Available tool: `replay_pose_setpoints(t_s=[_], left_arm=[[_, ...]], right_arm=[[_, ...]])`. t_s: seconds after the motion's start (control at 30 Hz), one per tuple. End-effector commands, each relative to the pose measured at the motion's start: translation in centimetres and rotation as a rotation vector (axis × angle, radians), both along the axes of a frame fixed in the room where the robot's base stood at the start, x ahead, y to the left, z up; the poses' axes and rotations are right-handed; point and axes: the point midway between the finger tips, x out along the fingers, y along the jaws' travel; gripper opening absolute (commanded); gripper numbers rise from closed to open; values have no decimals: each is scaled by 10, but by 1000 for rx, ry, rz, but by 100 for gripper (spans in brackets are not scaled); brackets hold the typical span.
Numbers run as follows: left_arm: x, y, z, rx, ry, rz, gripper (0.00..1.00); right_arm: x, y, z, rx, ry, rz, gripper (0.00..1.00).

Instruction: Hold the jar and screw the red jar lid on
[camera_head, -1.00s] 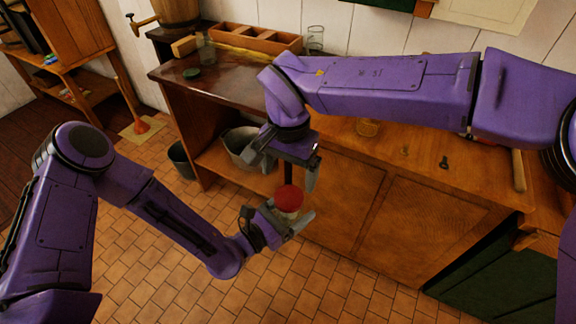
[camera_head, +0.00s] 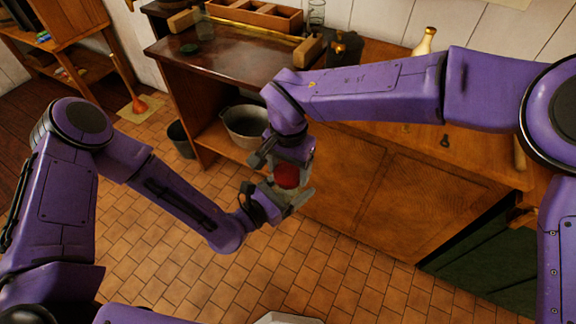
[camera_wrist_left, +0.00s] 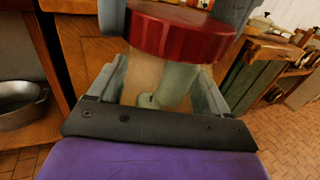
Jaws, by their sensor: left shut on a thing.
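The red lid (camera_head: 287,176) sits on top of the jar, and both are held up in front of the counter. In the left wrist view the ribbed red lid (camera_wrist_left: 180,35) is at the top, with the clear jar (camera_wrist_left: 145,75) below it. My left gripper (camera_head: 284,199) is shut on the jar from the side. My right gripper (camera_head: 284,166) points down from above, its fingers on either side of the lid. I cannot tell whether they press on it. How far the lid is threaded is hidden.
The wooden counter (camera_head: 390,115) stands behind, with a divided wooden box (camera_head: 255,14), a wooden block (camera_head: 308,48) and a pale bottle (camera_head: 425,42) on it. A metal pot (camera_head: 245,125) sits on the lower shelf. The tiled floor (camera_head: 200,285) in front is clear.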

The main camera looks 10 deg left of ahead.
Motion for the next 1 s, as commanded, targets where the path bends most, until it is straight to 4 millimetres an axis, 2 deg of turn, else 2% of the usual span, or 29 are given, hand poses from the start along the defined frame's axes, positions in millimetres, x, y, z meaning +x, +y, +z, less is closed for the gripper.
replay_pose_setpoints(t_s=[0.17, 0.27, 0.47, 1.0], left_arm=[[0, -1, 1, 0, -1, -2, 0], [0, -1, 1, 0, -1, -2, 0], [0, -1, 1, 0, -1, -3, 0], [-1, -2, 1, 1, -2, -7, 0]], right_arm=[[0, 0, 0, 1, 1, -31, 35], [0, 0, 0, 3, 2, -175, 35], [0, 0, 0, 3, 2, -738, 35], [1, 1, -1, 1, -1, -2404, 35]])
